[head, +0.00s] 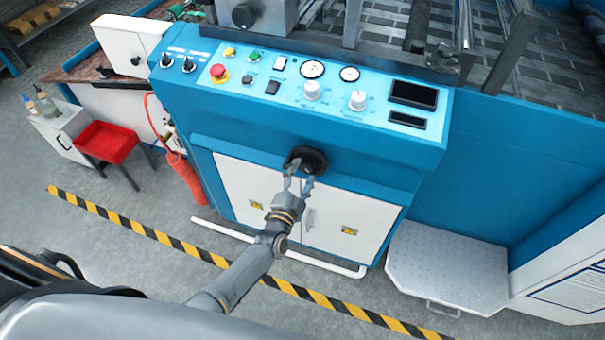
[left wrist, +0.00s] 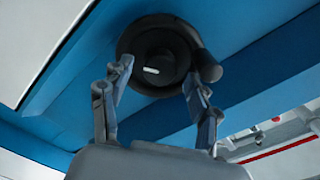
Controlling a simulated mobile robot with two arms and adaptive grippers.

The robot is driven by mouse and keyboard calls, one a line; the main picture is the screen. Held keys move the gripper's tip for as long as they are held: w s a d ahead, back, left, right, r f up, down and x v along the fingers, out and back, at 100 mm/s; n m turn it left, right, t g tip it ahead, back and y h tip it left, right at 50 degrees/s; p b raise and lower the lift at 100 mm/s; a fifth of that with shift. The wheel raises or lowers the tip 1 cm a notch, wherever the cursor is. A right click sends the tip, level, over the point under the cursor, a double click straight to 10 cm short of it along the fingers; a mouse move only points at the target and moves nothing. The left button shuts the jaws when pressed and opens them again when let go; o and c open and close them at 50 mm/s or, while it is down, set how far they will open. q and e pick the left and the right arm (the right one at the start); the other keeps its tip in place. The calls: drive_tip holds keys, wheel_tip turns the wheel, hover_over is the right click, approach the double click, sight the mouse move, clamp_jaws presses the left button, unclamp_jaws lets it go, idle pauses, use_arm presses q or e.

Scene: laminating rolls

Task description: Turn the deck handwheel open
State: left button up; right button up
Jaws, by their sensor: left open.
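The deck handwheel (head: 307,159) is a small black round wheel on the blue front of the machine, below the control panel. In the left wrist view the handwheel (left wrist: 145,42) shows a pale mark on its hub and a round black knob (left wrist: 208,67) at its right rim. My left gripper (head: 299,180) is open right in front of the wheel. In the left wrist view its two fingers (left wrist: 158,74) stand apart, overlapping the wheel's lower left and lower right edges. I cannot tell whether they touch it. My right gripper is not in view.
The control panel (head: 300,85) with knobs, gauges and a red emergency button (head: 218,72) lies above the wheel. White cabinet doors (head: 240,195) are below. A metal step (head: 448,265) stands at right, a red stool (head: 105,142) at left. Striped floor tape (head: 150,232) crosses the open floor.

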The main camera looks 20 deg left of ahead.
use_arm(q)
drive_tip(key=shift+w, duration=0.25)
drive_tip(key=c, duration=1)
drive_tip(key=shift+c, duration=0.8)
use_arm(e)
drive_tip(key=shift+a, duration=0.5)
